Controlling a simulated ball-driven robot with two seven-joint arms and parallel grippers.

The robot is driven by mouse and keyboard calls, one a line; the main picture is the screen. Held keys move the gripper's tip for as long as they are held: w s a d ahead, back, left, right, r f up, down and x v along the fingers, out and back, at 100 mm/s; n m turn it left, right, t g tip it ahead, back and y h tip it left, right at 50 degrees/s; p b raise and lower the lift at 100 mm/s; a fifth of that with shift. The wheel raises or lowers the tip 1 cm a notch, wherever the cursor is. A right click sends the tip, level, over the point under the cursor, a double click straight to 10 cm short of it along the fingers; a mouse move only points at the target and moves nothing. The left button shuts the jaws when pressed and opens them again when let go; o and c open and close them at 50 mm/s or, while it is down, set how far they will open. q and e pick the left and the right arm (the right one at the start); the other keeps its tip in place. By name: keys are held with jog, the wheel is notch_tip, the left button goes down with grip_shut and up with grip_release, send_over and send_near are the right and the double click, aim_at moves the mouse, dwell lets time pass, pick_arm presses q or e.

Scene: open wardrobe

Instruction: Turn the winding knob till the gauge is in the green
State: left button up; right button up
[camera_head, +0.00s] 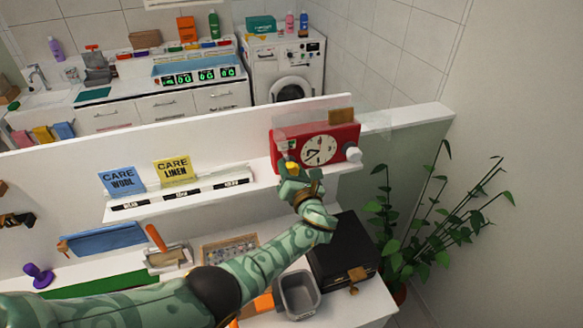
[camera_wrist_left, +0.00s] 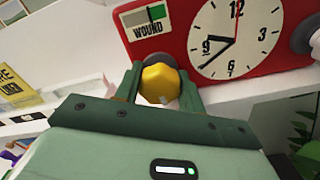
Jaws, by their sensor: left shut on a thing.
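The red clock box (camera_head: 347,134) stands on a white shelf and carries a white dial (camera_head: 320,150). Its gauge (camera_wrist_left: 150,22), marked WOUND, shows at the upper left of the wrist view. A green zone shows on the gauge's right side with a dark mark near its left edge; the exact needle position is hard to tell. The yellow winding knob (camera_wrist_left: 160,84) is below the gauge on a dark round mount. My left gripper (camera_head: 291,172) is shut on this knob, one finger on each side. My right gripper is out of view.
A white knob (camera_head: 354,154) sticks out at the box's right side. Blue (camera_head: 121,180) and yellow (camera_head: 172,171) CARE cards stand left on the shelf. Below are a black box (camera_head: 343,245) and a grey bin (camera_head: 298,294). A plant (camera_head: 410,245) stands at the right.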

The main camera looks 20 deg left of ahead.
pick_arm(q)
jog(key=shift+f+m, duration=0.15)
jog(key=shift+m, duration=0.15)
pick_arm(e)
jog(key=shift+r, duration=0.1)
pick_arm(q)
jog(key=o, duration=1)
